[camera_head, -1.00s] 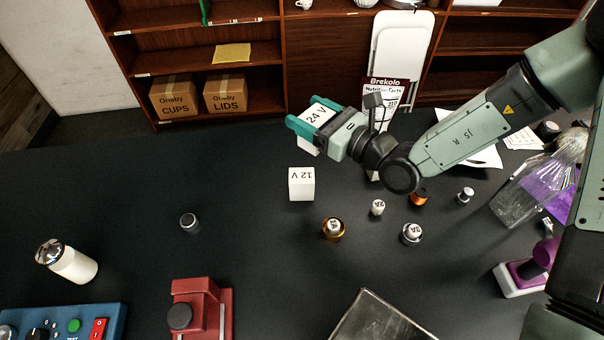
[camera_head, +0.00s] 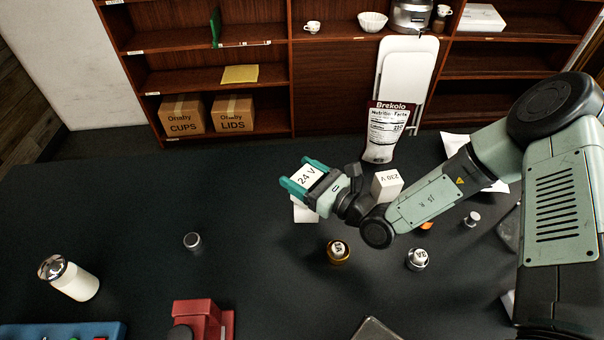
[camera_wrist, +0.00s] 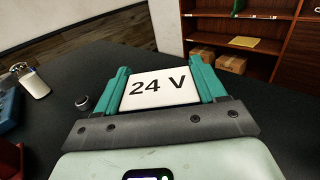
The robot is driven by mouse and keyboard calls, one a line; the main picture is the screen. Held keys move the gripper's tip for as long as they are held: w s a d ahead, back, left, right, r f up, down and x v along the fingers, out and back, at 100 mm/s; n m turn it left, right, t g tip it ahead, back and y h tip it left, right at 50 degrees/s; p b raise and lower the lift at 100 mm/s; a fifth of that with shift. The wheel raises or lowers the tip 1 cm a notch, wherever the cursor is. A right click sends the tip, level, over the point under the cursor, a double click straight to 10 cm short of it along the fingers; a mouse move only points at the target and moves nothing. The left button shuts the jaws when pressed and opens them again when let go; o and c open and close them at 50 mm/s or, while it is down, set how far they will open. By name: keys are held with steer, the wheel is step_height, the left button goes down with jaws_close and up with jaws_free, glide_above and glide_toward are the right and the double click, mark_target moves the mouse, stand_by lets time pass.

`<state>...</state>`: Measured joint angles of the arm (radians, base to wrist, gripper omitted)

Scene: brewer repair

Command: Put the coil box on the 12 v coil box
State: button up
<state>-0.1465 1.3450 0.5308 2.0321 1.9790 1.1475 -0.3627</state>
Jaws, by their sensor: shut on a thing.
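My gripper (camera_head: 304,178) has teal fingers and is shut on a white coil box marked 24 V (camera_head: 308,173). The held box also shows between the fingers in the wrist view (camera_wrist: 158,88). In the head view the gripper and held box cover most of the white 12 V coil box (camera_head: 306,214), of which a lower part shows below them. I cannot tell whether the two boxes touch. A white coil box marked 230 V (camera_head: 387,185) stands to the right, partly behind my arm.
A gold-rimmed part (camera_head: 339,251) and a silver-rimmed part (camera_head: 417,259) stand on the dark table at the right. A small dark cylinder (camera_head: 192,241), a white shaker (camera_head: 70,277) and a red device (camera_head: 203,318) are at the left. A Brekolo bag (camera_head: 388,132) stands at the back.

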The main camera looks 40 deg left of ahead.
steer(key=o, duration=1.2)
steer(key=shift+f, duration=0.1)
steer(key=d, duration=1.2)
